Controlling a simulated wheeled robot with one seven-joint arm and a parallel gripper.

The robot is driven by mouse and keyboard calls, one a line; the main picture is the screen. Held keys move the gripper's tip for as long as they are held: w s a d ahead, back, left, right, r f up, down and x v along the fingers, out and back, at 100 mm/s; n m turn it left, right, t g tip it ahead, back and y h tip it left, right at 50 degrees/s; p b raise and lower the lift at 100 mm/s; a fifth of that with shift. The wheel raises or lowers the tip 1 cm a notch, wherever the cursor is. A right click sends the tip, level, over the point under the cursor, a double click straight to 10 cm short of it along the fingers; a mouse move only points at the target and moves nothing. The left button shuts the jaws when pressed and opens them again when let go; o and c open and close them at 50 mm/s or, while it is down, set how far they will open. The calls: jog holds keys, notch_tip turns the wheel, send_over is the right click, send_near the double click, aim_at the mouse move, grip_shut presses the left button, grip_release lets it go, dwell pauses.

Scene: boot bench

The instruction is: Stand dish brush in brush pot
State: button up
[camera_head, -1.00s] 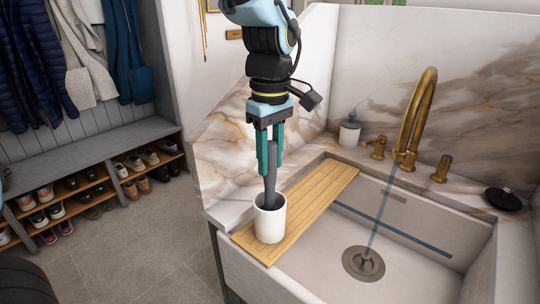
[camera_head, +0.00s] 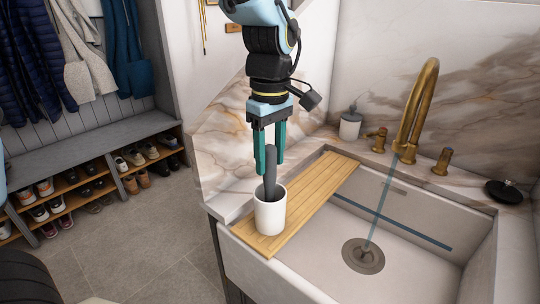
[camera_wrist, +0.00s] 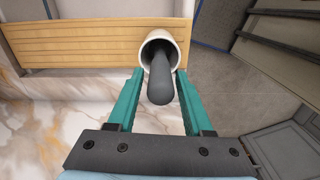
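The dish brush (camera_head: 270,170) is dark grey and stands nearly upright in the white brush pot (camera_head: 270,214). Its handle sticks up out of the mouth, and its lower part is hidden inside. The pot stands upright on the wooden slatted board (camera_head: 328,182). My gripper (camera_head: 269,172) is directly above the pot, with its teal fingers on either side of the handle's upper part. In the wrist view the handle (camera_wrist: 161,84) lies between the open fingertips with gaps at both sides, and the pot's rim (camera_wrist: 146,48) shows beyond it.
The board spans the left side of the sink (camera_head: 400,240). A brass faucet (camera_head: 416,110) stands behind with water running. A small lidded jar (camera_head: 350,126) and a black round object (camera_head: 503,192) are on the counter. A shoe bench (camera_head: 95,148) is at left.

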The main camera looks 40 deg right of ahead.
jog(key=shift+o, duration=1.2)
jog(key=shift+r, duration=0.1)
notch_tip(320, 180, up, 11)
jog(key=shift+f+b, duration=0.15)
jog(key=shift+b, duration=0.25)
